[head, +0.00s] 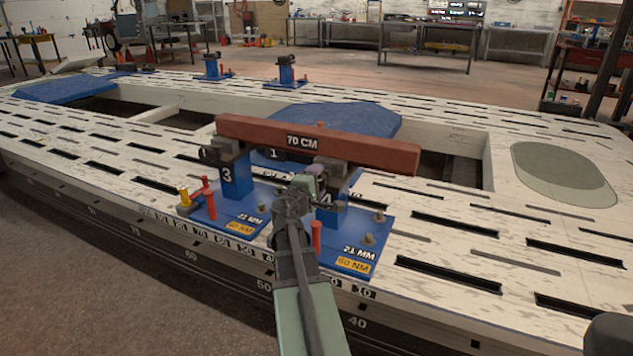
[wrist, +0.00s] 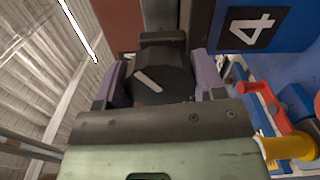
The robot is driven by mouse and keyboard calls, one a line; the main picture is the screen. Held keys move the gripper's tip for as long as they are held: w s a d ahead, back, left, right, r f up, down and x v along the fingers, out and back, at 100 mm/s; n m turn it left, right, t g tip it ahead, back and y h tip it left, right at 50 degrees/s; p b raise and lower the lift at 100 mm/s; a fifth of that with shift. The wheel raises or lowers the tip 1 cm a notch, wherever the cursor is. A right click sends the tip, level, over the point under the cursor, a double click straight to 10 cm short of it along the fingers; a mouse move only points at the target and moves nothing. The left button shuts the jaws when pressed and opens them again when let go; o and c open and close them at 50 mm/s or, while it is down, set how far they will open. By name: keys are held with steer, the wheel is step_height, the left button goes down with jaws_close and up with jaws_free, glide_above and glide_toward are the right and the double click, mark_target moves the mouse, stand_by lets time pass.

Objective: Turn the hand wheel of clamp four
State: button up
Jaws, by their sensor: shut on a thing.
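Clamp four (head: 332,214) is a blue post on a blue base plate, partly hidden behind my arm. In the wrist view its blue side with a white 4 (wrist: 254,28) is at the upper right. Its hand wheel (wrist: 158,82) is a dark round knob with a pale stripe slanting down to the right. My gripper (head: 308,182) is at the upper part of clamp four. In the wrist view my gripper (wrist: 160,86) has its purple-grey finger pads on both sides of the wheel, shut on it. In the head view the wheel is hard to make out.
A red beam marked 70 CM (head: 350,147) spans clamp three (head: 237,180) and clamp four. Red handles (head: 316,236) and a yellow part (head: 184,196) stand up near the clamps. The slotted white bench (head: 455,215) is clear to the right.

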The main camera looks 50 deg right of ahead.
steer(key=n, duration=0.5)
steer(key=shift+n, duration=0.3)
steer(key=n, duration=0.5)
steer(key=shift+n, duration=0.3)
steer(key=o, duration=0.9)
steer(key=shift+o, duration=0.2)
steer(key=s+a, duration=0.2)
steer(key=a, duration=0.8)
steer(key=shift+a, duration=0.3)
